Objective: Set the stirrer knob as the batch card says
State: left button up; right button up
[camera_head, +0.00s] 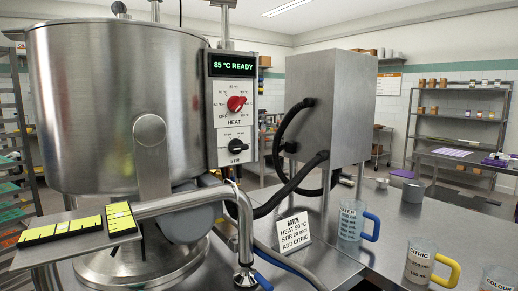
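The black stirrer knob (239,148) sits on the control panel above the word STIR. Small rpm labels stand around it, too small to read surely, and I cannot tell which one it points at. The red heat knob (236,103) is above it, over the word HEAT. The green display (232,65) reads 85 °C READY. The white batch card (294,231) stands on the table and appears to read HEAT 50 °C, STIR 20 rpm, ADD CITRIC; the heat figure is less clear. Neither of my grippers shows, and nothing touches the knobs.
A large steel kettle (115,100) stands left of the panel, with a steel pipe (185,203) in front. A steel box (345,100) with black hoses stands at right. Handled jugs (351,222) (420,263) stand on the steel table (385,210). Yellow-and-black strips (62,231) lie at left.

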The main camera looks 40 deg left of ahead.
aim_at(235, 147)
jog(key=u, duration=1.8)
